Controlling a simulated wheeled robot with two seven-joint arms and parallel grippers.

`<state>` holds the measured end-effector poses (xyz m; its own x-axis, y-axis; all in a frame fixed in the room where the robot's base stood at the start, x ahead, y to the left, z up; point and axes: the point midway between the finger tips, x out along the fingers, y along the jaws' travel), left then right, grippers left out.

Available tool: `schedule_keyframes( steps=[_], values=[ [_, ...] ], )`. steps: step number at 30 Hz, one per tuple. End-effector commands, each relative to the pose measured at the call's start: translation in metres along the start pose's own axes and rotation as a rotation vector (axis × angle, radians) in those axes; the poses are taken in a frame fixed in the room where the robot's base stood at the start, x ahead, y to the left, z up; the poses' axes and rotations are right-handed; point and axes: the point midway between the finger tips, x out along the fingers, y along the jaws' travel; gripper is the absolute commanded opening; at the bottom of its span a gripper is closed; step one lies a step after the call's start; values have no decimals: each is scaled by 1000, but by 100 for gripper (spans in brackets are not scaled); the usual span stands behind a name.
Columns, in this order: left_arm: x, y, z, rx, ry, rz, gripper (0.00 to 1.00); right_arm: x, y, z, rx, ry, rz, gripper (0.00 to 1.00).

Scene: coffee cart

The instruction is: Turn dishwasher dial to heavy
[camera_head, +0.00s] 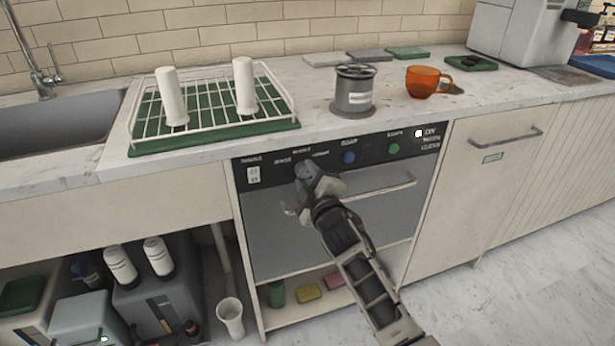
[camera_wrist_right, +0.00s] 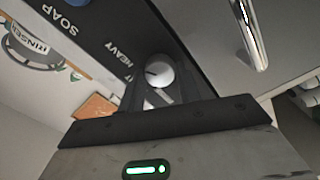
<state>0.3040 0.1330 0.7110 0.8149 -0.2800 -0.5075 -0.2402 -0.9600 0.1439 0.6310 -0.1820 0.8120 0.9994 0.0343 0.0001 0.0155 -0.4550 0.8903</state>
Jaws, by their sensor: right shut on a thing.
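The dishwasher (camera_head: 385,210) stands under the counter, with a dark control panel (camera_head: 371,156) along its top. My right gripper (camera_head: 308,180) is at the panel's left-middle part and covers the dial in the head view. In the right wrist view, the round white dial (camera_wrist_right: 159,72) sits between the fingers of my right gripper (camera_wrist_right: 156,90), which is shut on it. A small dark mark shows on the dial's left side. The word HEAVY is printed on the panel beside the dial. My left gripper is not in view.
A blue button (camera_head: 348,157) and a green button (camera_head: 393,149) are right of my gripper. The dishwasher handle (camera_head: 385,188) sticks out below the panel. A dish rack (camera_head: 287,98), a grey canister (camera_head: 353,98) and an orange mug (camera_head: 421,82) stand on the counter above.

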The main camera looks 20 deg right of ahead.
Motion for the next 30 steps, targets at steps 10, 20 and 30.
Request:
schedule_keyframes(
  steps=[10, 20, 30],
  values=[
    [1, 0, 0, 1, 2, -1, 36, 0, -1, 0, 6, -1, -2, 45],
    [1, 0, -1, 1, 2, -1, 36, -1, 0, 0, 3, -1, -1, 56],
    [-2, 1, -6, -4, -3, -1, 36, -52, 0, 0, 2, -2, -3, 56]
  ],
)
